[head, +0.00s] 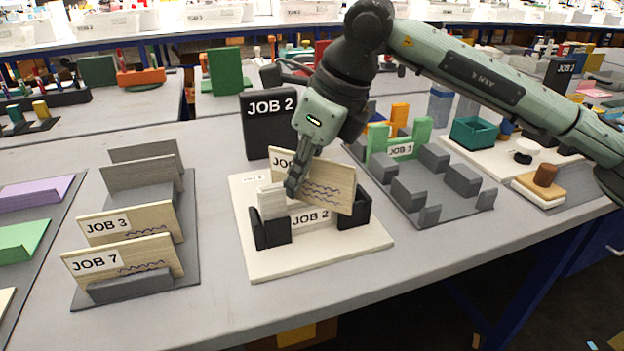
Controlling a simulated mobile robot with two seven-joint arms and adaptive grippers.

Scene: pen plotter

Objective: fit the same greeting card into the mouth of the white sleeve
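The greeting card (330,187) is a tan panel with dark wavy lines and a partly covered "JO" label. It is tilted, its right side lower, above the cream board (275,263). My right gripper (293,187) comes down over its left part and appears shut on it; the fingers hide part of the card. Below is a whitish piece marked JOB 2 (311,217), between black holders; I take it for the sleeve's front. A white upright block (272,202) stands left of the fingers. The sleeve's mouth is hidden, and I cannot tell whether the card touches it. My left gripper is not in view.
A black JOB 2 sign (270,124) stands behind the board. A grey rack (187,220) with JOB 3 and JOB 7 cards is to the left. A grey tray (421,205) with blocks and a green JOB 3 holder is to the right. The table front is clear.

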